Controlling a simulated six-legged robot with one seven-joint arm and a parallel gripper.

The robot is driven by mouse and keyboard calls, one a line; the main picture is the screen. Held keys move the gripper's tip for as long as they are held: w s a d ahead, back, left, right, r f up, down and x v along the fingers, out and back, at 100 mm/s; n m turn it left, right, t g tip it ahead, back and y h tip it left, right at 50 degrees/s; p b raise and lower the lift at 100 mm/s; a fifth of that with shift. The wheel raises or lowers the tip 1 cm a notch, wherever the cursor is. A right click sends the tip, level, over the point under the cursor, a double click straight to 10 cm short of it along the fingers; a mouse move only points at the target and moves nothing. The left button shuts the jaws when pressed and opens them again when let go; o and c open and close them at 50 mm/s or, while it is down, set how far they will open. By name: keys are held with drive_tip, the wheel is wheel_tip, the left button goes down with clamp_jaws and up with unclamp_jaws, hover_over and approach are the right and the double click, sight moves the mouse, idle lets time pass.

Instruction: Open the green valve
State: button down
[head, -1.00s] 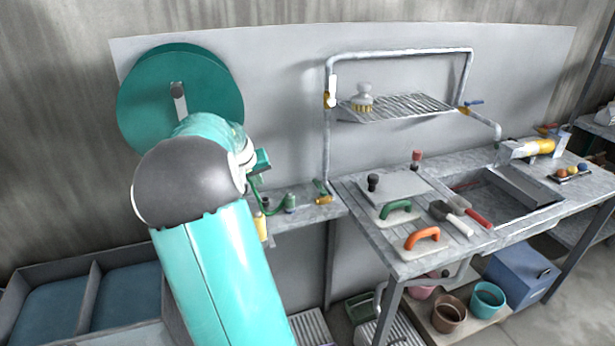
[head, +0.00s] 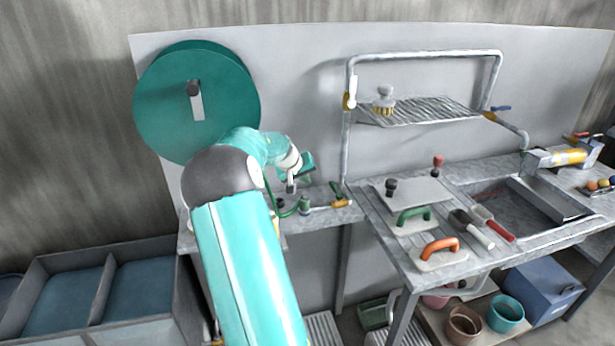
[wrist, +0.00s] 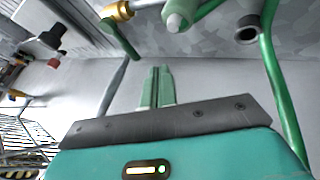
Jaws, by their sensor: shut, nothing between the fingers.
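The green valve (head: 337,190) has a short green lever on a brass body. It sits at the right end of the narrow shelf, beside a vertical pipe, in the head view. In the wrist view the brass body (wrist: 118,12) is at the top left, with its green lever (wrist: 122,42) slanting away from it. My gripper (wrist: 157,72) is shut and empty, its green fingers side by side. It is apart from the lever, which lies to the left of the fingertips in the wrist view. In the head view my wrist is left of the valve; the fingers are not clear there.
A green hose (wrist: 278,90) runs along the right of the wrist view. A grey-green nozzle (wrist: 178,18) is near the fingertips. A large green reel (head: 225,95) hangs on the wall panel. The workbench (head: 385,240) with trowels stands to the right.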

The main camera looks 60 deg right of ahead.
sight(336, 190)
drive_tip(key=x, duration=0.7)
drive_tip(key=shift+s+d+r, duration=0.25)
drive_tip(key=shift+s+d, duration=0.75)
drive_tip(key=shift+s, duration=0.1)
drive_tip(key=shift+s+d, duration=0.2)
drive_tip(key=shift+d, duration=0.15)
drive_tip(key=shift+s, duration=0.1)
